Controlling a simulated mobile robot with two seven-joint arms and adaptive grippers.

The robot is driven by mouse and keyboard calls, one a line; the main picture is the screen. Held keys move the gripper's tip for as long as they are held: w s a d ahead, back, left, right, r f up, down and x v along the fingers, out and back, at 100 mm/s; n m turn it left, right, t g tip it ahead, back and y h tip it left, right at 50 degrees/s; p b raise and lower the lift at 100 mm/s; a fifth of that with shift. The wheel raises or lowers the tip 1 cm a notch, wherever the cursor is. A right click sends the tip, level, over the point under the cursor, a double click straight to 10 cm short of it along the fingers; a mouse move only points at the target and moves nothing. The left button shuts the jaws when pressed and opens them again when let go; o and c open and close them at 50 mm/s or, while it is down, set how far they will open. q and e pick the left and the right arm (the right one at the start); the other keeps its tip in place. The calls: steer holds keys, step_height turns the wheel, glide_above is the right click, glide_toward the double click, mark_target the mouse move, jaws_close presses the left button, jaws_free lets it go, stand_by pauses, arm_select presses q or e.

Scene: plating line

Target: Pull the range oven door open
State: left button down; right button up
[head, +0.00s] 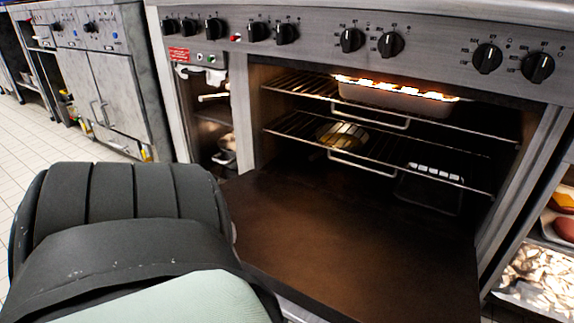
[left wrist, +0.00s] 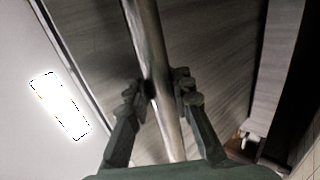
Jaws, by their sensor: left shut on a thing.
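The range oven door (head: 350,245) is folded down, and its brown inner face shows in the head view. The oven cavity above it is open to view. In the left wrist view a round metal bar handle (left wrist: 146,35) runs between the fingers of my left gripper (left wrist: 157,88), which is shut on it. Brushed metal of the door front (left wrist: 215,55) lies behind the bar. In the head view my left arm covers the door's left side, and the gripper and handle are hidden. My right gripper is in neither view.
Two wire racks (head: 300,127) in the oven hold a loaded pan (head: 395,98) and a round dish (head: 342,134). Control knobs (head: 352,40) line the panel above. Open shelves with food (head: 540,275) stand at right. Tiled floor (head: 25,155) is clear at left.

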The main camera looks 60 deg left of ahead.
arm_select(q)
steer(key=shift+s+d+f, duration=0.3)
steer(key=shift+s+d, duration=0.1)
steer(key=c, duration=1.5)
jaws_free()
steer(key=shift+c, duration=0.2)
steer(key=shift+o, duration=1.1)
steer(key=shift+w+a, duration=0.1)
steer(key=shift+a, duration=0.05)
steer(key=shift+r, duration=0.1)
